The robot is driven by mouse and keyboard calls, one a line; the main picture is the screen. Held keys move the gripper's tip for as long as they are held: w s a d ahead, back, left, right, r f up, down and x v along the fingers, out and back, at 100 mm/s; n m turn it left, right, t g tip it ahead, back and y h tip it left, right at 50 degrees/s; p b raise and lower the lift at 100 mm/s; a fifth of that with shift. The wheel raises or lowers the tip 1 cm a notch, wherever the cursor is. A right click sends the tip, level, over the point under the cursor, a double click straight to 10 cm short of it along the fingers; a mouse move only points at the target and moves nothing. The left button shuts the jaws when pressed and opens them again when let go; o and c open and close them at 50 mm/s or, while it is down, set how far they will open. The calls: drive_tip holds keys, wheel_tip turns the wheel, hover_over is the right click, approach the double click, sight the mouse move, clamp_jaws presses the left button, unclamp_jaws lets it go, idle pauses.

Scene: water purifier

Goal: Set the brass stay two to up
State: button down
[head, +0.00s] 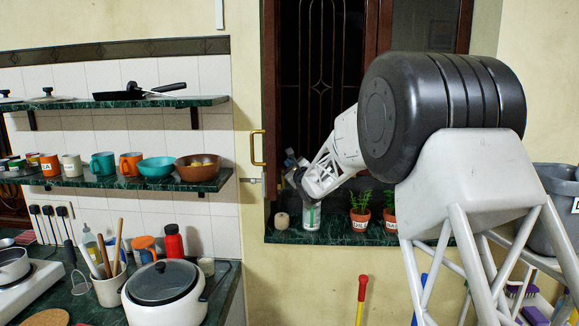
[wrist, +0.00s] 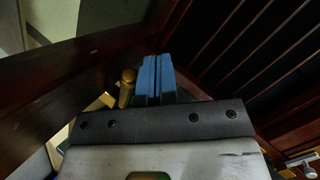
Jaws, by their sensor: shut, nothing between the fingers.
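My gripper (wrist: 152,78) shows in the wrist view with its two blue fingers pressed together and nothing between them. A brass piece with a rounded top (wrist: 127,78) stands just left of the fingers, close beside them; I cannot tell whether they touch. It looks like part of a brass stay, but no label shows which number it is. Its lower part is hidden behind the dark gripper body. In the head view my white arm reaches to the lower left of the dark window (head: 318,80), and the fingertips are too small to make out.
A brass pull handle (head: 253,148) is on the window's left frame, above a small silver latch (head: 250,180). Shelves with mugs (head: 102,163) are at left.

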drive_tip(key=s+d+r, duration=0.5)
drive_tip(key=s+d, duration=0.2)
drive_tip(key=s, duration=0.2)
drive_tip(key=shift+d, duration=0.3)
idle(0.4)
wheel_tip(320, 180, down, 10)
drive_tip(key=s+d+n+g+y, duration=0.1)
drive_tip(key=n+y, duration=0.1)
drive_tip(key=n, duration=1.4)
drive_tip(key=s+d+n+g+y, duration=0.1)
drive_tip(key=s+n+g+y, duration=0.1)
drive_tip(key=n, duration=1.5)
drive_tip(key=shift+y, duration=0.3)
